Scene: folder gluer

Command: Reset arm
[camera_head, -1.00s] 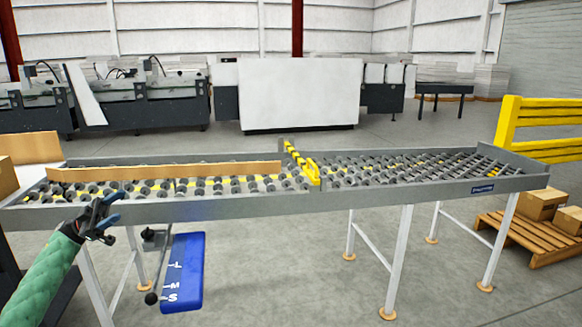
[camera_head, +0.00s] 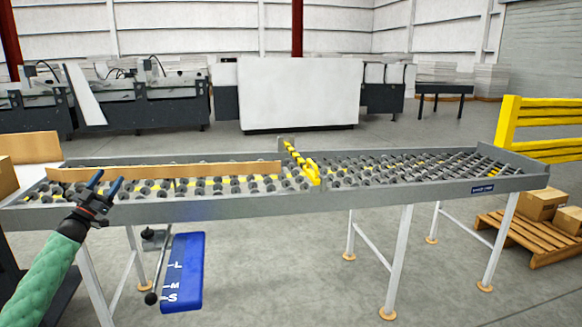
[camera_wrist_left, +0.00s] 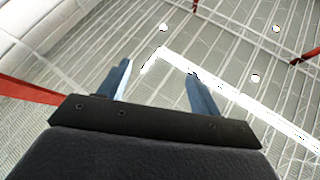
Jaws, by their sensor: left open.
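My left gripper (camera_head: 105,186) is in the head view at the left, in front of the near rail of the roller conveyor (camera_head: 350,197). Its two blue fingers point up and stand apart, with nothing between them. In the left wrist view the fingers (camera_wrist_left: 157,82) are also apart and empty, against the ceiling. My left arm (camera_head: 48,265) has a green sleeve and comes in from the lower left. My right gripper is not in either view.
A long cardboard piece (camera_head: 165,172) lies on the rollers. A yellow stop (camera_head: 301,163) crosses the conveyor. A blue panel (camera_head: 184,272) marked L, M, S and a lever with a black knob (camera_head: 151,298) hang below. A pallet with boxes (camera_head: 530,225) stands at right.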

